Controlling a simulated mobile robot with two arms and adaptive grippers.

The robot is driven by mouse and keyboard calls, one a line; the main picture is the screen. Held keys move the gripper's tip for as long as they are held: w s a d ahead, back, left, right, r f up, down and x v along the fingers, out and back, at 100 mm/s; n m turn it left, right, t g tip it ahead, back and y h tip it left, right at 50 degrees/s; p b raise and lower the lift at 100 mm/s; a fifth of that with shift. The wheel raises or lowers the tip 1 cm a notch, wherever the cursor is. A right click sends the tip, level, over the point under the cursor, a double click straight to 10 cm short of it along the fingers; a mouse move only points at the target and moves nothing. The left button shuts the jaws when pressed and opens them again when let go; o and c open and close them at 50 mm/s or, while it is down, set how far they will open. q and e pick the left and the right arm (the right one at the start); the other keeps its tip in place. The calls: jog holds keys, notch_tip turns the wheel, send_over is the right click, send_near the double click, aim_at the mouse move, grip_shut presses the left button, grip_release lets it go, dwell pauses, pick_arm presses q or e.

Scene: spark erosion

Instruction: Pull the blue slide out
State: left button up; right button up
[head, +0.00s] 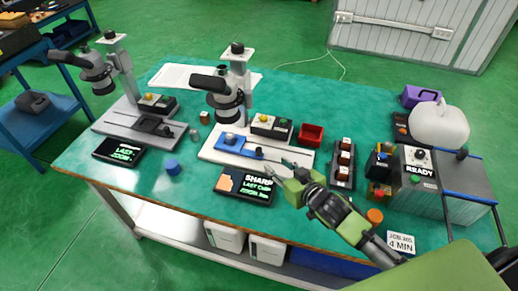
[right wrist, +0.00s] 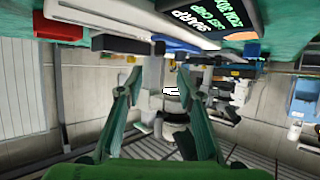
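The blue slide (head: 228,142) sits on the white base (head: 213,156) of the middle microscope (head: 231,95). A dark bar with a small black knob (head: 259,152) extends from its right end. My right gripper (head: 278,168) is just right of that knob at the base's front edge. In the right wrist view its two fingers (right wrist: 158,78) are spread apart, with a grey post and dark tip (right wrist: 157,50) showing between them. I see nothing held. Whether a finger touches the knob, I cannot tell. My left gripper is not in view.
A screen reading SHARP (head: 245,186) lies in front of the base. A red bin (head: 311,135) and a dark rack (head: 342,165) stand to the right. A second microscope (head: 100,75) stands at left, with a blue cylinder (head: 173,167) between.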

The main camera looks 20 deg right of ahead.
aim_at(260, 150)
jog(key=shift+w+r, duration=0.1)
jog(key=shift+w, duration=0.5)
jog(key=x, duration=1.3)
jog(key=shift+w+a+r+p, duration=0.1)
jog(key=shift+a+r+p, duration=0.1)
jog(key=shift+p, duration=0.15)
grip_shut()
